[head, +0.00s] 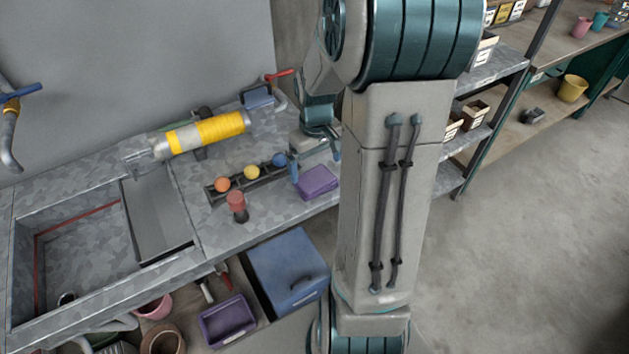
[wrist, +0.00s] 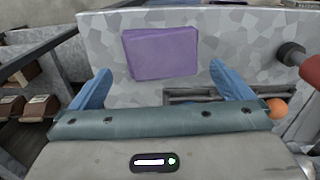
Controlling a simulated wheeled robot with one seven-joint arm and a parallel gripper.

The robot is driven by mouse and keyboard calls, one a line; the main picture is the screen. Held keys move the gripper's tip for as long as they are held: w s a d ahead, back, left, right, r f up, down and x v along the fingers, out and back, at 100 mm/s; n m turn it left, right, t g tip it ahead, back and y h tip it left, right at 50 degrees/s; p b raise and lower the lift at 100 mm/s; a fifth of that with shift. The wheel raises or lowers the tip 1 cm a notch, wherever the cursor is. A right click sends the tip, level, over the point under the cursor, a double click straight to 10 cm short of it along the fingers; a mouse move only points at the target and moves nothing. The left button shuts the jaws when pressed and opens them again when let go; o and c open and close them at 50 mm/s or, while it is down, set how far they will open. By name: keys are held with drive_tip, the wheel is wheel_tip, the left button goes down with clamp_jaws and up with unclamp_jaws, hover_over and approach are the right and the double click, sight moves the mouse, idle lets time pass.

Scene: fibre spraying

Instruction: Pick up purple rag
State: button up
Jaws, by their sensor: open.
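The purple rag (head: 317,181) lies folded flat on the grey patterned counter, close to its front edge. In the wrist view the rag (wrist: 161,53) sits ahead of my gripper and between the lines of its two blue fingers. My gripper (wrist: 165,88) is open and empty, its fingers spread wide on either side. I cannot tell the exact height of the fingers above the rag.
A rack with orange, yellow (head: 251,172) and blue balls is left of the rag. A red-topped peg (head: 237,204) stands in front of it. A yellow-wrapped cylinder (head: 207,131) lies behind. A sink (head: 82,255) is at left. Shelves with boxes (head: 484,50) stand at right.

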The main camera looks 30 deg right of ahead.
sight(315, 178)
drive_tip(key=shift+a+f, duration=0.1)
drive_tip(key=shift+f, duration=2.65)
drive_tip(key=c, duration=0.7)
